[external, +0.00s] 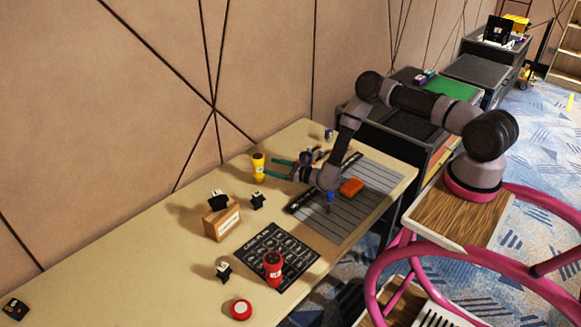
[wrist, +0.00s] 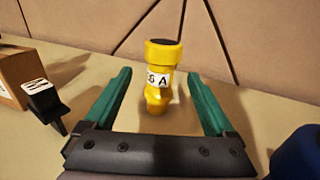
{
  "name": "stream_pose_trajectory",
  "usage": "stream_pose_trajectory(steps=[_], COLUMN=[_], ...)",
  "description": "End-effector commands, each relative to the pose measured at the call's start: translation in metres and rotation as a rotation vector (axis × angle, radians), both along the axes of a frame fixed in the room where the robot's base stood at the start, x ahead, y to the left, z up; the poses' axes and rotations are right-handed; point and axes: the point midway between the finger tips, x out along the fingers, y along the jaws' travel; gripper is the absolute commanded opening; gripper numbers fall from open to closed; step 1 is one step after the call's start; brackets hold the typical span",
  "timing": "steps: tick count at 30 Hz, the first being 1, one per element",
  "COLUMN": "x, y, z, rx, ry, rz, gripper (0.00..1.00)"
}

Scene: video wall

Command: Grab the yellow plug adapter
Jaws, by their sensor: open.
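The yellow plug adapter (external: 259,168) stands upright on the table near the wall. It has a dark top and a white label. In the wrist view the adapter (wrist: 162,55) is straight ahead, centred between the two green fingers. My gripper (external: 273,170) is open and empty at table height, pointing at the adapter from the right in the external view. In the wrist view my gripper (wrist: 160,76) has a finger on each side of it, with clear gaps. I cannot tell how far the fingertips reach along it.
A cardboard box (external: 221,223) and a small black piece (external: 257,200) stand left of my gripper. A red flashlight-like item (external: 273,268) is on a black mat (external: 250,250). An orange block (external: 351,187) lies under my arm. The wall is behind.

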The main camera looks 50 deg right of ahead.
Motion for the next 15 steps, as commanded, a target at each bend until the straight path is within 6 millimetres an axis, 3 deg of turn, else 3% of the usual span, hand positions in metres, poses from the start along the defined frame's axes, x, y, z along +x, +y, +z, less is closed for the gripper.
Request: stream_pose_trajectory(steps=[5,15], x=[0.006,0.046], y=[0.002,0.014], z=[-0.012,-0.015], rx=[0.0,0.0], ry=[-0.002,-0.003], rz=[0.0,-0.001], gripper=[0.89,0.89])
